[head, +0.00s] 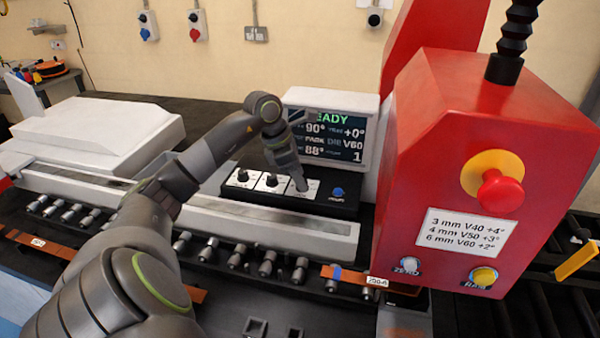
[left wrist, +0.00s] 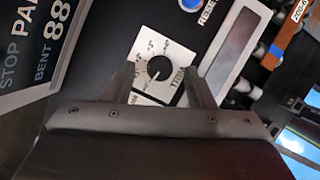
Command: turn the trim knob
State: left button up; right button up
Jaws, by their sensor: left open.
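The trim knob (left wrist: 159,68) is a round black knob on a white dial plate marked TRIM, seen in the left wrist view. My left gripper (left wrist: 160,82) is open, with one finger on each side of the knob in that view. I cannot tell whether the fingers reach down around it or stay above it. In the head view my left gripper (head: 301,184) points down at the rightmost white plate of the black control panel (head: 290,208) and hides the trim knob there. My right gripper is not in view.
Two more black knobs, left (head: 243,176) and middle (head: 271,180), sit beside it. A blue reset button (head: 338,192) is to the right. A display (head: 345,130) stands close behind my gripper. A red housing (head: 480,170) with a red stop button (head: 497,190) rises at right.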

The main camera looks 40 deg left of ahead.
pick_arm(q)
jog(key=shift+w+d+f, duration=0.15)
jog(key=shift+w+f, duration=0.05)
jog(key=shift+f, duration=0.4)
